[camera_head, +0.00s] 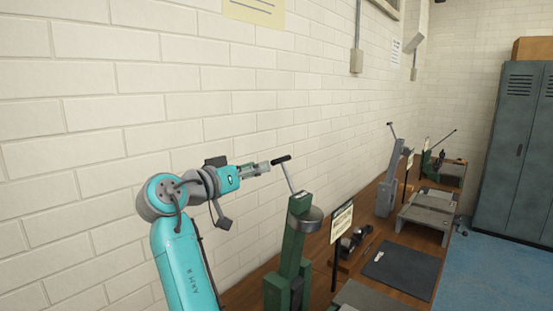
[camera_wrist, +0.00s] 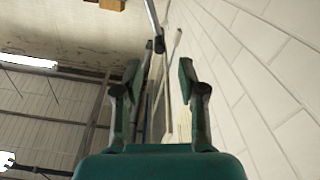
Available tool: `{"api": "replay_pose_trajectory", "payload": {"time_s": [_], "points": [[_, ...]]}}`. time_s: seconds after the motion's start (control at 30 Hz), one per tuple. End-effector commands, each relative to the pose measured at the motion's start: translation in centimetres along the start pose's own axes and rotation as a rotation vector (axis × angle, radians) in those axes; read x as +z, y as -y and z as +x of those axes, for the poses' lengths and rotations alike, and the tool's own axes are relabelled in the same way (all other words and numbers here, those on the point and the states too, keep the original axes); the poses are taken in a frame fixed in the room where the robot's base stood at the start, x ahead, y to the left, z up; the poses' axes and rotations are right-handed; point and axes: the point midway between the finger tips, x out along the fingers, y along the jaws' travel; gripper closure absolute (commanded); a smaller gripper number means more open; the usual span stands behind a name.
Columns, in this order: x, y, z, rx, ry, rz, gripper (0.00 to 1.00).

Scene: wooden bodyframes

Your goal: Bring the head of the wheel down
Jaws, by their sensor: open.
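A green bench press (camera_head: 293,245) stands at the front of the workbench, with a round grey part (camera_head: 306,219) near its top. A thin grey lever (camera_head: 289,178) rises from it, tilted left, and ends in a black handle (camera_head: 281,159). My gripper (camera_head: 266,167) is raised just left of this handle and points toward it. In the wrist view my gripper (camera_wrist: 158,75) is open, and the handle (camera_wrist: 159,45) shows ahead between the fingertips, apart from them as far as I can tell. No part is plainly a wheel.
A brick wall (camera_head: 110,90) runs close behind my arm. The wooden bench (camera_head: 244,288) carries a sign (camera_head: 341,221), a dark mat (camera_head: 402,270), a grey press (camera_head: 387,193) and another green press (camera_head: 428,165). Lockers (camera_head: 515,150) stand at right beside blue floor.

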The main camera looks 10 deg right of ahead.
Motion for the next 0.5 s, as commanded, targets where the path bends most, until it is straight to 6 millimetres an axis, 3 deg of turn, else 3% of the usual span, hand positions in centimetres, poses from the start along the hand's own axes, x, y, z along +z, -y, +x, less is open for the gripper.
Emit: {"api": "replay_pose_trajectory", "payload": {"time_s": [0.5], "points": [[0.0, 0.0, 8.3, 0.001, 0.001, -0.001, 0.60]]}}
